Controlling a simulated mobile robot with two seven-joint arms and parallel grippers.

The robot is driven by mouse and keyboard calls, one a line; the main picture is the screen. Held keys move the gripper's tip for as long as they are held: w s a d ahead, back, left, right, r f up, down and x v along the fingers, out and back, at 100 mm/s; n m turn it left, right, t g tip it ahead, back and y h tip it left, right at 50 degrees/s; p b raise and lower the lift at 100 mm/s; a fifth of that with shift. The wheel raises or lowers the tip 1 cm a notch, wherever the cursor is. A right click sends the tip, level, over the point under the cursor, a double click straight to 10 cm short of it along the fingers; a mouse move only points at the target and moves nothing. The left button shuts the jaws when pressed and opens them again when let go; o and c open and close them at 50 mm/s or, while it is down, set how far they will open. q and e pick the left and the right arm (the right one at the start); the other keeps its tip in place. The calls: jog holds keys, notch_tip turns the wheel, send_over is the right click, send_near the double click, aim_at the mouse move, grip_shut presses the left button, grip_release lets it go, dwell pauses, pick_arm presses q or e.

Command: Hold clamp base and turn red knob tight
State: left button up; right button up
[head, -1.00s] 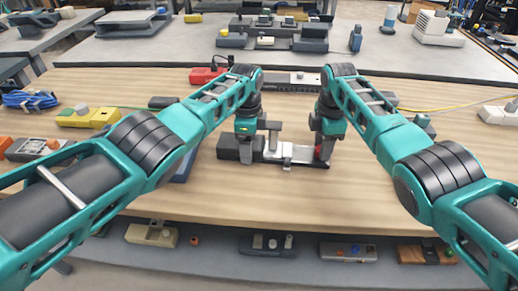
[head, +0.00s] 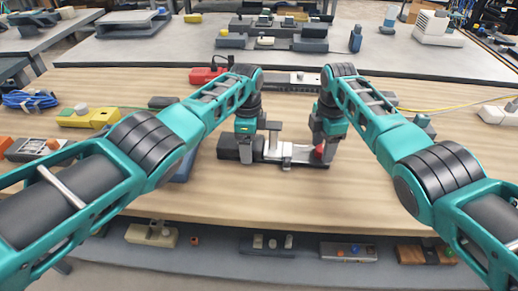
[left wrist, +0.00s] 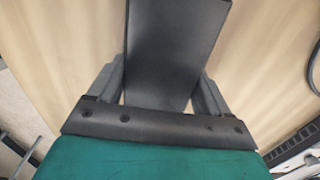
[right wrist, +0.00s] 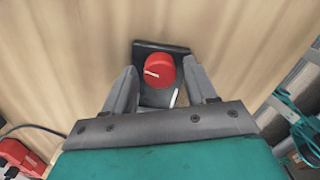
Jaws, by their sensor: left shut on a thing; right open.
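The clamp lies on the wooden table, with a black base block (head: 230,148) at its left, a silver middle part (head: 290,152) and a red knob (head: 319,151) at its right end. My left gripper (head: 246,150) is shut on the black base, which also shows between its fingers in the left wrist view (left wrist: 170,50). My right gripper (head: 327,148) is open at the knob end. In the right wrist view the round red knob (right wrist: 154,71), with a pale line on its top, lies between and slightly beyond the open fingertips. Whether a finger touches it cannot be told.
A red device (head: 205,75) and a long grey strip (head: 290,79) lie behind the clamp. A yellow block (head: 100,117) and blue cable (head: 30,99) are at the left. The table in front of the clamp is clear.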

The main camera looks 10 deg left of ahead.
jog(key=n, duration=0.7)
jog(key=c, duration=0.7)
jog(key=m, duration=0.4)
jog(key=shift+c, duration=0.2)
jog(key=m, duration=0.5)
jog(key=shift+m, duration=0.3)
jog(key=o, duration=0.7)
jog(key=shift+o, duration=0.2)
jog(key=shift+r, duration=4)
